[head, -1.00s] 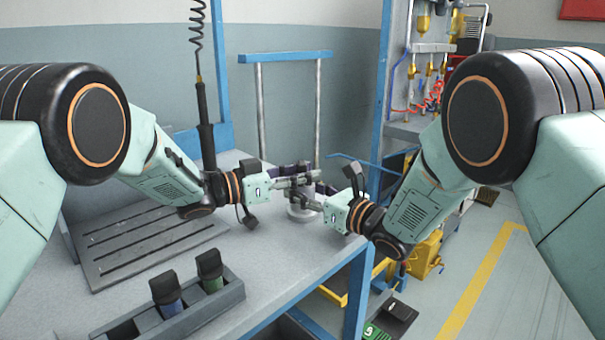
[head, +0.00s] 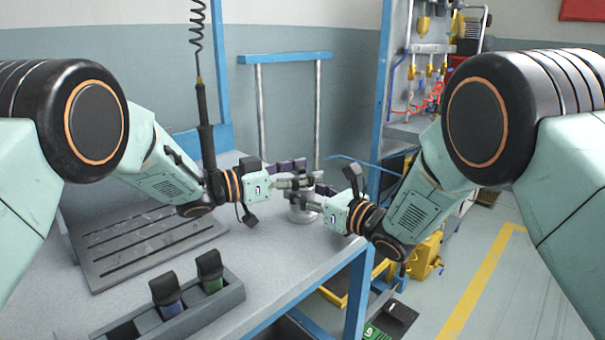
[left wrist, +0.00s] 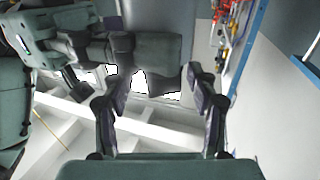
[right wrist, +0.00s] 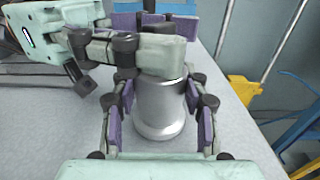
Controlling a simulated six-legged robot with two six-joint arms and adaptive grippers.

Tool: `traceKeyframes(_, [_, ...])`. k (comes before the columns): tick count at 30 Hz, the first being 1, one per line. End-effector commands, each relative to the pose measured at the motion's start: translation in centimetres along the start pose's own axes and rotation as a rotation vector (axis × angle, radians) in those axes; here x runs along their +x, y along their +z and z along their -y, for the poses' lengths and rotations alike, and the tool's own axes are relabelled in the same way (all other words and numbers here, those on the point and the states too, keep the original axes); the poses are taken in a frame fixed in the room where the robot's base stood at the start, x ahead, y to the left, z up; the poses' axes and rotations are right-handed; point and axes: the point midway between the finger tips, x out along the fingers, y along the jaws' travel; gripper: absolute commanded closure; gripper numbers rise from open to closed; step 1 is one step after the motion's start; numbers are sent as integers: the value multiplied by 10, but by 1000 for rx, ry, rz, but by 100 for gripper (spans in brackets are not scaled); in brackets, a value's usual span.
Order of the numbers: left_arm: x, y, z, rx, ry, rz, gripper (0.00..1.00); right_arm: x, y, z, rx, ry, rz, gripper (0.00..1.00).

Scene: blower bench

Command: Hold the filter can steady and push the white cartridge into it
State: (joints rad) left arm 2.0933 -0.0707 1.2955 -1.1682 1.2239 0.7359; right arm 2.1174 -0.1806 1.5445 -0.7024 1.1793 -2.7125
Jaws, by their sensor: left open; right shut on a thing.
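The filter can (right wrist: 160,108) is a silver cylinder standing upright on the bench in the right wrist view. It also shows in the head view (head: 299,216), partly behind the grippers. My right gripper (right wrist: 160,92) is shut on the filter can, a finger on each side. My left gripper (head: 306,176) is open above the can's top, and its finger crosses in front of the upper can in the right wrist view. The can's mouth is hidden, so I cannot tell how deep the cartridge sits.
The bench (head: 265,262) is clear in front of the can. A slotted grey plate (head: 150,243) lies at left, and a rack (head: 208,305) holds two dark-capped items. A blue-topped frame (head: 285,57) stands behind. The bench's right edge is close to the can.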

Motion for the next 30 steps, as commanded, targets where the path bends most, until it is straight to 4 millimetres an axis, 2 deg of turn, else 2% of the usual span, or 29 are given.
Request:
traceKeyframes(10, [0, -61, 0, 5, 0, -2, 41, 0, 1, 0, -1, 0, 1, 94])
traceKeyframes(15, [0, -85, 0, 3, 1, -1, 41, 0, 1, 0, -1, 0, 2, 94])
traceKeyframes(21, [0, -97, 0, 1, 1, 0, 41, 0, 1, 0, -1, 0, 2, 94])
traceKeyframes(30, [0, -97, 0, 0, 0, 0, 41, 0, 1, 0, -1, 0, 2, 94])
